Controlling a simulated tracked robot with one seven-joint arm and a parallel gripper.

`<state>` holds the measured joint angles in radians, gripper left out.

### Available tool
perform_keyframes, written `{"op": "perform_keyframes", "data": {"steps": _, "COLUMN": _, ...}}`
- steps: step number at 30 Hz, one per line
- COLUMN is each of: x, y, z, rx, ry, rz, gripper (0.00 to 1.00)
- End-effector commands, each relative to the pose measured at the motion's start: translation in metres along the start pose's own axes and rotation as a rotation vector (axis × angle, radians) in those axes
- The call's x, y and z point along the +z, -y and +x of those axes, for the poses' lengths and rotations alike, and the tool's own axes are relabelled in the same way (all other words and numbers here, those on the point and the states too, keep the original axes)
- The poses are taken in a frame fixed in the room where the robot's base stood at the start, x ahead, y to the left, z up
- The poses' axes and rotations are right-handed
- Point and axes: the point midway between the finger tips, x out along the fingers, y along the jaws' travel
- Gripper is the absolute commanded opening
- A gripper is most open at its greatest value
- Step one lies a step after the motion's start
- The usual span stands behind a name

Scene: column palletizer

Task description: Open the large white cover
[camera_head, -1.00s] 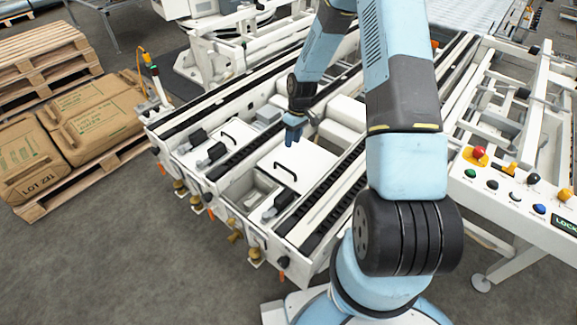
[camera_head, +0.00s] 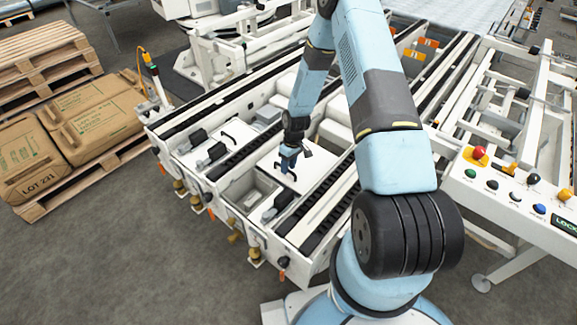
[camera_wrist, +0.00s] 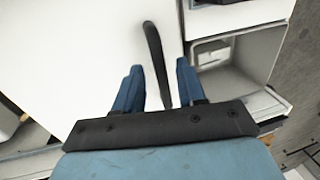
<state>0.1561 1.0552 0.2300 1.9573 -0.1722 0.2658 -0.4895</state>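The large white cover (camera_head: 313,165) lies flat and closed in the middle of the white conveyor machine. It fills much of the left and middle of the wrist view (camera_wrist: 75,55). Its black bar handle (camera_wrist: 153,45) runs between my fingers, with a gap on either side. Whether the fingertips touch the cover cannot be told.
A smaller white cover (camera_head: 213,152) with a black handle lies to the left. Black chain rails (camera_head: 322,198) flank the large cover. An open bin (camera_wrist: 217,55) is beside it. A button panel (camera_head: 510,190) stands right. Pallets with brown sacks (camera_head: 95,110) stand left.

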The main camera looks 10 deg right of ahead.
Motion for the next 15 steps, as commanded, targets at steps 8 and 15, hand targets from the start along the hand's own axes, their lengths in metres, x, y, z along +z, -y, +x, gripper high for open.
{"op": "perform_keyframes", "data": {"steps": 8, "x": 0.0000, "y": 0.0001, "z": 0.0015, "rx": 0.000, "ry": 0.000, "rz": 0.000, "gripper": 0.40}}
{"op": "perform_keyframes", "data": {"steps": 15, "x": 0.0000, "y": 0.0002, "z": 0.0014, "rx": 0.000, "ry": 0.000, "rz": 0.000, "gripper": 0.19}}
